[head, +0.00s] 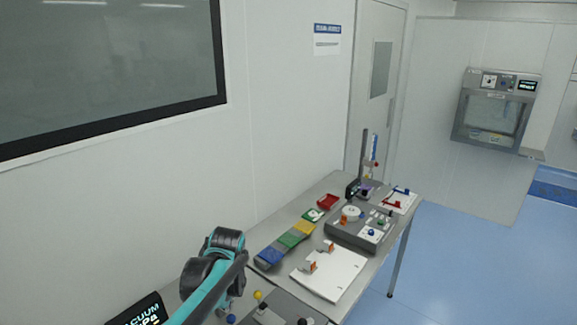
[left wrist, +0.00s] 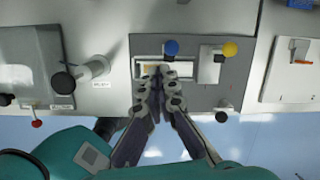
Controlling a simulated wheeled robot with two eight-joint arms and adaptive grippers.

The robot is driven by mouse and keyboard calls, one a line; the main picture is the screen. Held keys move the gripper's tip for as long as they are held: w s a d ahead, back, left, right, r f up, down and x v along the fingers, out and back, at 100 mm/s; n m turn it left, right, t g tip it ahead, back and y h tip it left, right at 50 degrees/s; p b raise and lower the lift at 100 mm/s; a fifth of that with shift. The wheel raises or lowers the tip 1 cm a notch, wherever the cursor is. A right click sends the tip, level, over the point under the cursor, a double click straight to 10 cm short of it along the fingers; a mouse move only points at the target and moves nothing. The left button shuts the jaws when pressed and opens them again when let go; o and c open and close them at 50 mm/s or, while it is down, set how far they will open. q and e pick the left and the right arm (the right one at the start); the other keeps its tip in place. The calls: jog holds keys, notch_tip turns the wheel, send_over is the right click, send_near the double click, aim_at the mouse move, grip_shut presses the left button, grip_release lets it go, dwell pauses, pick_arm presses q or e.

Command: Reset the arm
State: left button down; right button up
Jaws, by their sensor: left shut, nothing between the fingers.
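My left gripper (left wrist: 158,82) is shut and empty in the left wrist view. Its fingertips are together over a slot with a pale frame in a grey panel (left wrist: 232,97). A blue knob (left wrist: 171,47) is just beyond the fingertips, and a yellow knob (left wrist: 230,49) is to the right. I cannot tell whether the fingertips touch the panel. In the head view my teal and black left arm reaches over the near end of the bench, and its fingertips are hard to make out. My right gripper is not in view.
The bench (head: 269,222) runs along the wall with colored bins (head: 289,240), a red tray (head: 327,202), a white board (head: 329,272) and a grey device (head: 345,236). A black post (head: 363,155) stands at the far end. Blue floor (head: 455,260) on the right is clear.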

pick_arm(q)
jog(key=s+f+n+t+b, duration=0.2)
jog(key=s+f+n+b, duration=0.3)
jog(key=s+n, duration=0.4)
jog(key=s+f+n+t+h+b, duration=0.1)
jog(key=s+f+n+t+b, duration=0.2)
jog(key=s+f+n+b, duration=0.3)
jog(key=s+n, duration=0.3)
jog(key=n, duration=0.4)
jog(key=shift+s+f+n+h, duration=0.15)
jog(key=shift+s+n+h, duration=0.15)
jog(key=shift+s+n, duration=0.1)
